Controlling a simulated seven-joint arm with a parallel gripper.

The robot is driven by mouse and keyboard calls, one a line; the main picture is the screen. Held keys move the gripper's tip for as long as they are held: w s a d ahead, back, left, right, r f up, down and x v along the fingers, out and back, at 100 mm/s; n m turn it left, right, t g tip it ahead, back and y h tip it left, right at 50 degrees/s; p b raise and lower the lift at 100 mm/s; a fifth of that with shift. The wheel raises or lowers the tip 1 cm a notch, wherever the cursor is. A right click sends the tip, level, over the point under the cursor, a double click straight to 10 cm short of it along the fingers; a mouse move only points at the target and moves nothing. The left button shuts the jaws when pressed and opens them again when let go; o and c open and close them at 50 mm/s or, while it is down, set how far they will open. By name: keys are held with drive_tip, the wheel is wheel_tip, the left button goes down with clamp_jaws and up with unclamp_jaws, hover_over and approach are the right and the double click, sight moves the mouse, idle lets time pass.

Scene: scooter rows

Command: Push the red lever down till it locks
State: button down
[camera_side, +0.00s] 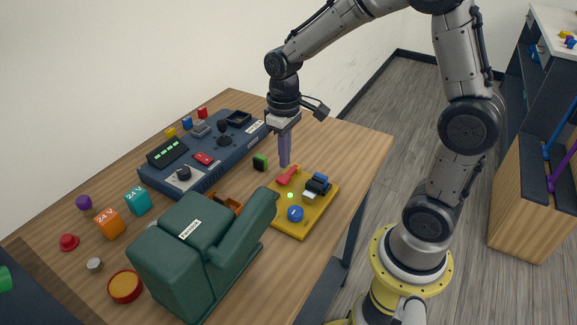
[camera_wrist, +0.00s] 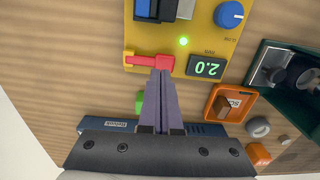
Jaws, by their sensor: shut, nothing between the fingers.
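The yellow board (camera_side: 318,214) lies on the wooden table and also shows at the top of the wrist view (camera_wrist: 196,30). The red lever (camera_side: 289,175) is at its far left corner; in the wrist view the lever (camera_wrist: 145,60) runs sideways along the board's near edge. My gripper (camera_side: 285,165) is shut and empty, pointing down right by the lever. In the wrist view my fingertips (camera_wrist: 163,73) overlap the lever's right part; I cannot tell whether they touch it.
A dark blue console (camera_side: 205,145) stands behind left, a green machine (camera_side: 190,250) in front. A green cube (camera_side: 260,162) and orange tray (camera_side: 225,202) are close by.

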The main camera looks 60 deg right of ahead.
drive_tip(key=shift+r, duration=3)
wheel_tip(320, 180, up, 5)
drive_tip(key=t, duration=0.2)
hover_over(285, 176)
drive_tip(key=s+a, duration=0.1)
drive_tip(key=s, duration=0.2)
drive_tip(key=s+a+t, duration=0.2)
drive_tip(key=s+t, duration=0.1)
drive_tip(key=s, duration=1)
drive_tip(key=shift+s+a+t, duration=0.2)
drive_tip(key=shift+a+t, duration=0.1)
drive_tip(key=shift+a, duration=0.05)
